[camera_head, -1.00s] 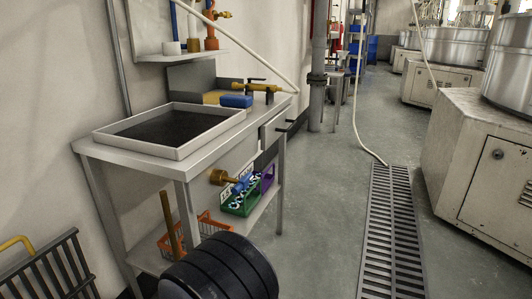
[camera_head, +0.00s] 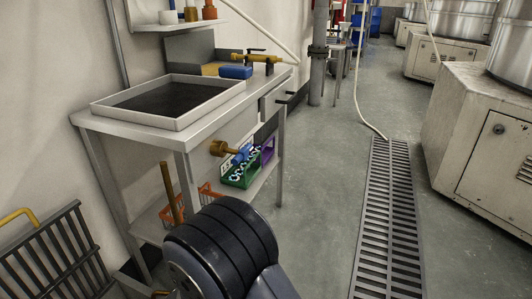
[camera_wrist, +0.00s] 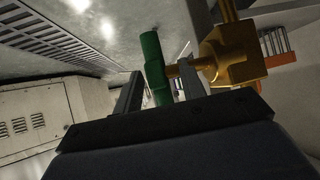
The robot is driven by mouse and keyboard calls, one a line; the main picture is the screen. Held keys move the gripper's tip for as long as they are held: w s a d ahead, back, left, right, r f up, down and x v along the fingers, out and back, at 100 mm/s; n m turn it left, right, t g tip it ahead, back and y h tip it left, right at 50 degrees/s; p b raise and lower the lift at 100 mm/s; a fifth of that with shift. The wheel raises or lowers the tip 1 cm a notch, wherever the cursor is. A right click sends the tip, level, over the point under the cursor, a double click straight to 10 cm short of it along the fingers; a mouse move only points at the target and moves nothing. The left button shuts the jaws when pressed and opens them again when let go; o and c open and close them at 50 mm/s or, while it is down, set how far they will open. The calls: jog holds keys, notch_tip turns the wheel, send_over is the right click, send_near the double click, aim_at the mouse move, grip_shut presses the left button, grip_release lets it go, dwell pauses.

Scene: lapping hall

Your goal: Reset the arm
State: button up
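My gripper (camera_wrist: 160,84) shows in the wrist view as two grey fingers standing apart, with gaps beside a green cylindrical part (camera_wrist: 152,62) seen between or beyond them. The green part joins a brass-coloured fitting (camera_wrist: 228,55) by a short stem, to the right. I cannot tell whether a finger touches it. In the head view, my dark, ringed arm is at the bottom centre; the gripper's fingers cannot be made out there. A brass fitting (camera_head: 219,148) with a blue part (camera_head: 242,154) sits at the bench front, beyond my arm.
The bench (camera_head: 190,140) carries a dark-bottomed tray (camera_head: 114,110); green (camera_head: 240,178) and orange (camera_head: 199,207) crates are below. A floor drain (camera_head: 388,220) and clear floor lie right, before beige machines (camera_head: 478,150).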

jog(key=shift+w+g, duration=0.3)
jog(key=shift+g, duration=0.2)
jog(key=shift+d+g+y+p, duration=0.1)
jog(key=shift+g+y+p, duration=0.65)
jog(key=shift+g, duration=0.65)
jog(key=g+p, duration=0.1)
jog(key=p, duration=0.3)
jog(key=shift+m+g+y, duration=0.25)
jog(key=shift+m+g, duration=0.05)
jog(key=g+p, duration=0.1)
jog(key=p, duration=0.6)
jog(key=shift+w+g+y, duration=0.1)
jog(key=shift+g+y, duration=0.3)
jog(key=g+p, duration=0.1)
jog(key=p, duration=0.2)
jog(key=shift+f, duration=0.1)
jog(key=shift+w+f+g+y+p, duration=0.1)
jog(key=shift+f+g+y+p, duration=0.05)
jog(key=shift+g+y+p, duration=0.6)
jog(key=shift+d+r, duration=0.15)
jog(key=shift+r, duration=0.45)
jog(key=shift+d+g+h, duration=0.1)
jog(key=shift+g+h, duration=0.15)
